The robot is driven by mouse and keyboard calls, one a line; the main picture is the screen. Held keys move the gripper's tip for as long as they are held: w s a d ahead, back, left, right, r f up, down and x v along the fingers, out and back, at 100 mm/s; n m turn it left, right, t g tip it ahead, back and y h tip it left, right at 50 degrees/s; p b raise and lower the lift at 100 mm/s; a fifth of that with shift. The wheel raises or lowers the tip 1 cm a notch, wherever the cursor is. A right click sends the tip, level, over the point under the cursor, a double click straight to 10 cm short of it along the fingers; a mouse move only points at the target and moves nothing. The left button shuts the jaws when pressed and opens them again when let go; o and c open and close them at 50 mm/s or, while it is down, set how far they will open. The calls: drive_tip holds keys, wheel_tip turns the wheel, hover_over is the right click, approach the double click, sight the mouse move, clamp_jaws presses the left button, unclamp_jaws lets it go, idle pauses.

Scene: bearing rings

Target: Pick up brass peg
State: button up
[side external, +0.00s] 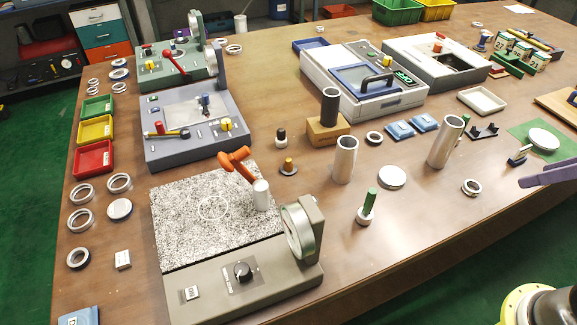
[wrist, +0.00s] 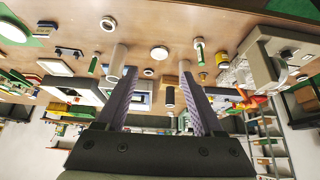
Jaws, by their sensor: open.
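The brass peg (side external: 288,164) stands upright on a small dark round base, between the granite plate and the tan block in the side view. A small brass-coloured piece, probably this peg, shows in the wrist view (wrist: 202,76), just right of the right finger's tip. My gripper (wrist: 157,73) is open, with its two grey-purple fingers wide apart and nothing held between them. In the side view, part of a purple finger (side external: 548,173) shows at the right edge, far from the peg and off to its right.
A green peg in a ring (side external: 368,206), two tall metal cylinders (side external: 345,160) (side external: 445,142) and a white disc (side external: 392,177) stand between my gripper and the peg. A dark cylinder (side external: 330,106) sits on a tan block (side external: 327,132) behind.

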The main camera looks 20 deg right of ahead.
drive_tip(key=w+r+t, duration=0.2)
drive_tip(key=w+r, duration=0.3)
drive_tip(key=w, duration=0.1)
drive_tip(key=n+g+y, duration=0.2)
drive_tip(key=n+g, duration=0.1)
drive_tip(key=n, duration=0.2)
hover_over(289, 160)
drive_tip(key=s+d, duration=0.2)
drive_tip(key=s, duration=0.5)
wheel_tip(289, 160, down, 21)
drive_tip(key=x, duration=0.7)
drive_tip(key=shift+w+d, duration=0.1)
drive_tip(key=shift+w, duration=0.2)
drive_tip(key=shift+w+r+x, duration=0.1)
drive_tip(key=shift+w+x, duration=0.05)
drive_tip(key=shift+x, duration=0.85)
drive_tip(key=shift+w+r+x, duration=0.1)
drive_tip(key=shift+w+x, duration=0.05)
drive_tip(key=shift+x, duration=0.85)
drive_tip(key=shift+w+x, duration=0.15)
drive_tip(key=shift+x, duration=0.8)
